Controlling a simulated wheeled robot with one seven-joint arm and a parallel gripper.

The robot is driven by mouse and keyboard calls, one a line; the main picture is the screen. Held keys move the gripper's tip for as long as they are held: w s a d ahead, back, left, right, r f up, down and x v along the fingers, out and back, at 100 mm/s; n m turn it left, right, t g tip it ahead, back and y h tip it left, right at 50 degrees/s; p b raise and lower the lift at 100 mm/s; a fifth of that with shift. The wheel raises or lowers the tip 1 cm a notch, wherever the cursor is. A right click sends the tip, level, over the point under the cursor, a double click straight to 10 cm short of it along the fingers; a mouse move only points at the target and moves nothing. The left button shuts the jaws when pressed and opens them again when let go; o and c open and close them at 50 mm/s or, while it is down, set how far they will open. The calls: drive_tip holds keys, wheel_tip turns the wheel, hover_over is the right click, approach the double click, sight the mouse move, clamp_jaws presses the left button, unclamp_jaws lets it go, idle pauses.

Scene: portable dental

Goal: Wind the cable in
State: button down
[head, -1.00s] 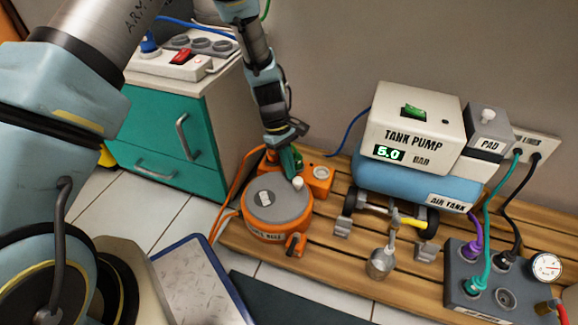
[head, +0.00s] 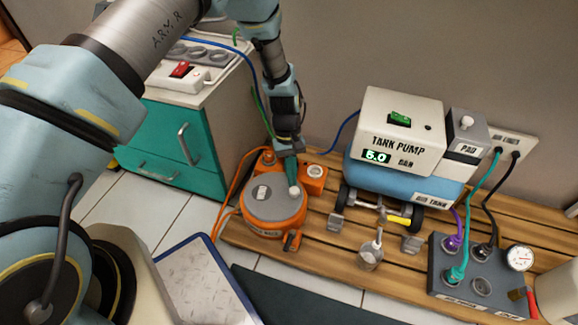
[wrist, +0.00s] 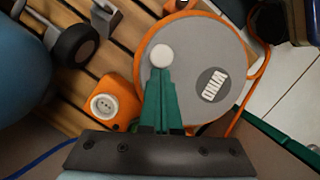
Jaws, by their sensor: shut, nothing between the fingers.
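The orange cable reel (head: 262,222) with a grey round top sits on the wooden slatted bench. A white knob (head: 295,190) stands near the edge of its top, and it also shows in the wrist view (wrist: 162,56). The grey disc (wrist: 210,50) carries a label reading WIND. My gripper (head: 293,182) points down at the reel, its green fingers (wrist: 161,78) shut and empty, their tips right beside the knob. I cannot tell whether they touch it. An orange cable (head: 229,180) runs from the reel along its left side.
An orange socket box (head: 315,178) adjoins the reel. The tank pump (head: 402,135) stands to its right, with a metal cup (head: 370,255) in front. A teal cabinet (head: 165,150) stands at the left. A grey connector box (head: 475,280) with cables is at the right.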

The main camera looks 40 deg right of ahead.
sight(280, 210)
drive_tip(key=m+p, duration=0.1)
drive_tip(key=s+m+p, duration=0.1)
drive_tip(key=m, duration=0.1)
drive_tip(key=s+a+m+y+p, duration=0.1)
drive_tip(key=shift+r+m+t, duration=0.15)
drive_tip(key=shift+m+t, duration=0.25)
drive_tip(key=m+p, duration=0.1)
drive_tip(key=s+a+m+t+p, duration=0.1)
drive_tip(key=m, duration=0.1)
drive_tip(key=a+m+y, duration=0.1)
drive_tip(key=shift+s+m+p, duration=0.3)
drive_tip(key=shift+p, duration=0.1)
drive_tip(key=m, duration=0.1)
drive_tip(key=a+m+t+p, duration=0.1)
drive_tip(key=m, duration=0.1)
drive_tip(key=a+m+p, duration=0.1)
drive_tip(key=shift+s+t, duration=0.3)
drive_tip(key=shift+t, duration=0.1)
drive_tip(key=shift+w+a+m+t+p, duration=0.1)
drive_tip(key=shift+a+m+t+p, duration=0.35)
drive_tip(key=shift+m, duration=0.65)
drive_tip(key=shift+w+a+m+t+p, duration=0.15)
drive_tip(key=shift+a+m+p, duration=0.45)
drive_tip(key=shift+m, duration=0.5)
drive_tip(key=p+v, duration=0.2)
drive_tip(key=v, duration=0.8)
drive_tip(key=shift+s+r, duration=0.15)
drive_tip(key=shift+r, duration=0.1)
drive_tip(key=shift+s, duration=0.1)
